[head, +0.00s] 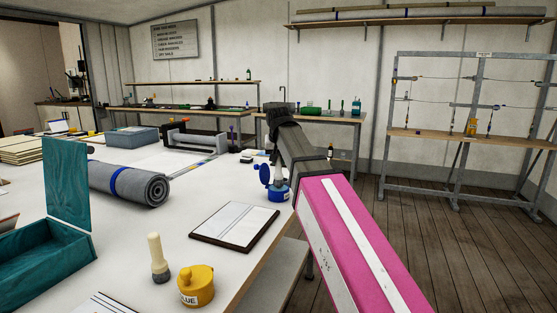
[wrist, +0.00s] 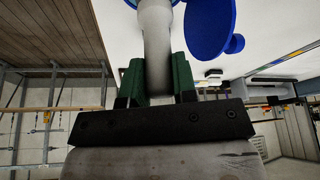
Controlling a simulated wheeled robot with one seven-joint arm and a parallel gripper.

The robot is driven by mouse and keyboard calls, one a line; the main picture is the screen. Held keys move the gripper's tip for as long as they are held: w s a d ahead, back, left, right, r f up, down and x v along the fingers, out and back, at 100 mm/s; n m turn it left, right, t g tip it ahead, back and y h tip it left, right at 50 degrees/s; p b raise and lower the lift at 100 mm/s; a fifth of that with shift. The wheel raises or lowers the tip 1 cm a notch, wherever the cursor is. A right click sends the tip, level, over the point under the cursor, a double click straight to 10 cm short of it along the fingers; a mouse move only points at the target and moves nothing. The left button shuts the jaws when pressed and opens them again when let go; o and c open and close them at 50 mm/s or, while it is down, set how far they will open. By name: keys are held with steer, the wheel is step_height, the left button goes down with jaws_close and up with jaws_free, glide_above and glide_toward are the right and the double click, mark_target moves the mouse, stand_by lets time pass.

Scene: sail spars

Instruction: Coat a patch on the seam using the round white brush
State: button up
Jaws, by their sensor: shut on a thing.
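In the wrist view my gripper (wrist: 158,72) has its two green fingers shut on a pale, round white handle, which I take to be the white brush (wrist: 156,35). Its far end reaches toward a blue rim at the top edge; I cannot tell whether it is inside the pot. A blue pot (head: 279,193) with its blue lid swung open (head: 265,174) stands near the table edge in the head view. The lid also shows in the wrist view (wrist: 210,25). My arm hides the gripper in the head view. I cannot make out the seam or a patch.
A cream-handled brush (head: 155,252) stands upright by a yellow glue pot (head: 195,286) on the white table (head: 215,195). A clipboard (head: 235,226), a grey roll (head: 130,184) and a teal box (head: 45,252) lie around. The floor at right is clear.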

steer(key=shift+f, duration=0.6)
stand_by(1.5)
steer(key=shift+r, duration=0.15)
steer(key=shift+r, duration=3.4)
